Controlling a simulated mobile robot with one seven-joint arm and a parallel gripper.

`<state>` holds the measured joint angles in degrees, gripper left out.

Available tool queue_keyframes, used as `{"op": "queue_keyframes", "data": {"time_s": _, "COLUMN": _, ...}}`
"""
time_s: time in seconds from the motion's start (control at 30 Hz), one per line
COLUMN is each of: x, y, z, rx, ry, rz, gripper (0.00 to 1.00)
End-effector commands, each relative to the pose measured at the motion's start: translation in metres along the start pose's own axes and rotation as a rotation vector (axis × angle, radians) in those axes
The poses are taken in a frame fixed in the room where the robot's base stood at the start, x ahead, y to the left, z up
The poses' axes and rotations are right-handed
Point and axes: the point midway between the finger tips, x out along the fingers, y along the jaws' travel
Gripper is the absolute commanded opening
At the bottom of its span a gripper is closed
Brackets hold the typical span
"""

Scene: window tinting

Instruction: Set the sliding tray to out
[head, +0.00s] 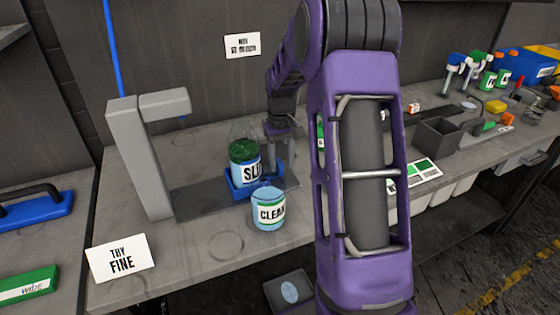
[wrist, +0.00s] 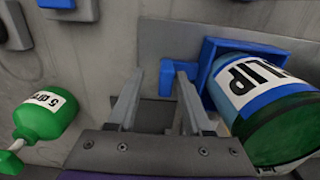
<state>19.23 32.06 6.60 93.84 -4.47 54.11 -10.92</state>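The sliding tray is a blue holder (head: 236,193) on a dark flat track (head: 200,201) on the bench, beside a grey upright stand (head: 140,155). A green-topped bottle labelled "SLIP" (head: 243,160) sits in it. In the wrist view the blue tray (wrist: 208,50) has a blue loop-like tab (wrist: 181,66) on its left side, and the bottle (wrist: 250,95) lies to the right. My gripper (wrist: 160,80) is open and empty, its fingers apart. The right fingertip overlaps the tab in view; I cannot tell whether they touch. In the head view my gripper (head: 281,155) is just right of the bottle, partly hidden.
A clear "CLEAN" jar (head: 268,210) stands right in front of the tray. A green bottle (wrist: 45,115) is left of my gripper in the wrist view. A "TRY FINE" card (head: 121,259) is at the front left. A grey box (head: 437,137) and spray bottles (head: 470,70) stand farther right.

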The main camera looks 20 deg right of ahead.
Motion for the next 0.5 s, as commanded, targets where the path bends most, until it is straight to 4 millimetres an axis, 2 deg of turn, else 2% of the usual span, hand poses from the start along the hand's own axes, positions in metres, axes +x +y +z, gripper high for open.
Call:
{"op": "queue_keyframes", "data": {"time_s": 0.27, "x": -0.007, "y": -0.002, "z": 0.0, "rx": -0.001, "ry": -0.001, "rz": -0.002, "gripper": 0.5}}
{"op": "queue_keyframes", "data": {"time_s": 0.37, "x": -0.021, "y": -0.001, "z": 0.0, "rx": -0.002, "ry": 0.0, "rz": -0.001, "gripper": 0.5}}
{"op": "queue_keyframes", "data": {"time_s": 0.5, "x": -0.053, "y": -0.001, "z": -0.001, "rx": -0.002, "ry": 0.003, "rz": 0.0, "gripper": 0.5}}
